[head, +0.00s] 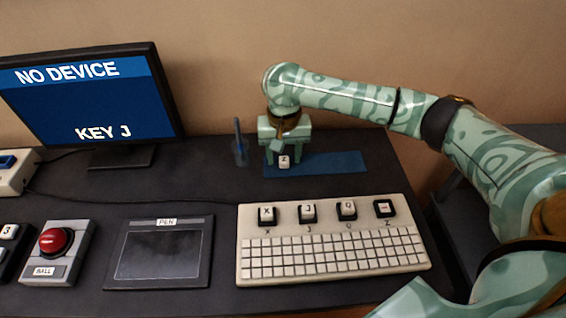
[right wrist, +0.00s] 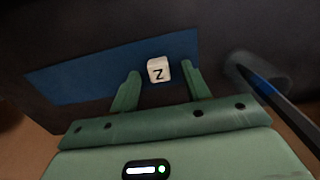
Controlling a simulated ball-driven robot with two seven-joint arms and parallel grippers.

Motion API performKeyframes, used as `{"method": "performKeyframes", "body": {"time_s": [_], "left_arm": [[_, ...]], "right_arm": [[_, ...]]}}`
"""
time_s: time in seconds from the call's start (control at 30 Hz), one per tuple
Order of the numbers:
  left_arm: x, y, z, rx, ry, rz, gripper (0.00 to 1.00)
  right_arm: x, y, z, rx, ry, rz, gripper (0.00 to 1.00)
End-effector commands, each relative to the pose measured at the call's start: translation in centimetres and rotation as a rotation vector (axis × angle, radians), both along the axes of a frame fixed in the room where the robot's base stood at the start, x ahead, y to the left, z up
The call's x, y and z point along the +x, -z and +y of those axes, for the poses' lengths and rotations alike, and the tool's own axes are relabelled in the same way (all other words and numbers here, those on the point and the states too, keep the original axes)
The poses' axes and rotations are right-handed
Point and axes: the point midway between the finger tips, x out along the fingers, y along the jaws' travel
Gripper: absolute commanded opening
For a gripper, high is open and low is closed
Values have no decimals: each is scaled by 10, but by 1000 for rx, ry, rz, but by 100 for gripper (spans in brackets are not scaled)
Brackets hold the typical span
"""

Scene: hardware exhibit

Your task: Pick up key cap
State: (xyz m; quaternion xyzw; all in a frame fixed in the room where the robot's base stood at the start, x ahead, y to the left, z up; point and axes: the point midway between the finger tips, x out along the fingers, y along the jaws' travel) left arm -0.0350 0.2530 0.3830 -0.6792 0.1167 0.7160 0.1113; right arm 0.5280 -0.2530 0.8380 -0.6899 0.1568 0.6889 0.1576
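A white key cap marked Z (head: 284,161) lies on a blue mat (head: 340,163) at the back of the desk. It also shows in the right wrist view (right wrist: 158,70), letter facing the camera. My right gripper (head: 284,150) points down over the cap. Its two fingers are spread, with the cap between and just beyond the fingertips (right wrist: 161,80). A gap shows on each side of the cap. My left gripper is not in view.
A cream keyboard (head: 330,277) holds caps X, J and Q; its Z socket (head: 384,208) has no letter cap. A cup with a pen (head: 239,150) stands left of the mat. A monitor (head: 90,105) reads NO DEVICE, KEY J. A pen tablet (head: 160,250) and red-ball device (head: 56,252) sit left.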

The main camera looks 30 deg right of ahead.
Motion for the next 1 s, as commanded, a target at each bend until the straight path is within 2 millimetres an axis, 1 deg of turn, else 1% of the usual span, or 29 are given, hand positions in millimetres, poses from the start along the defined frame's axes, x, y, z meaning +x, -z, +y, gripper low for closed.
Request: {"method": "performKeyframes", "body": {"time_s": [0.03, 0.07, 0.1, 0.17, 0.5, 0.57, 0.67, 0.77, 0.83, 0.97, 1.0], "left_arm": [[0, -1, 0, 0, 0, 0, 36], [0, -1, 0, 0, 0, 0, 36], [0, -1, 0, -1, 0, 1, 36], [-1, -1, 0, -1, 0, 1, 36], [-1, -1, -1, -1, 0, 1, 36], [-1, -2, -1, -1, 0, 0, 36], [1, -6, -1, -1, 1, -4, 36], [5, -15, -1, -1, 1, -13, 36], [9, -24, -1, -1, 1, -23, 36], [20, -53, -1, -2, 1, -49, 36], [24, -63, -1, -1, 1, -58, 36]], "right_arm": [[0, -1, 0, 0, 0, 0, 36], [0, -1, 0, 0, 0, 0, 28], [0, -1, 0, 0, 0, 0, 17], [0, -1, 0, 0, 0, 0, 0], [0, 0, 0, -1, 0, 0, 0], [0, -2, 0, -1, 0, 0, 0], [0, -11, 0, -1, 1, -2, 0], [0, -26, 0, -2, 1, -5, 0], [0, -42, 0, -2, 3, -5, 0], [-24, -74, 1, -3, 0, -7, 0], [-32, -85, 2, -3, -1, -9, 0]]}}
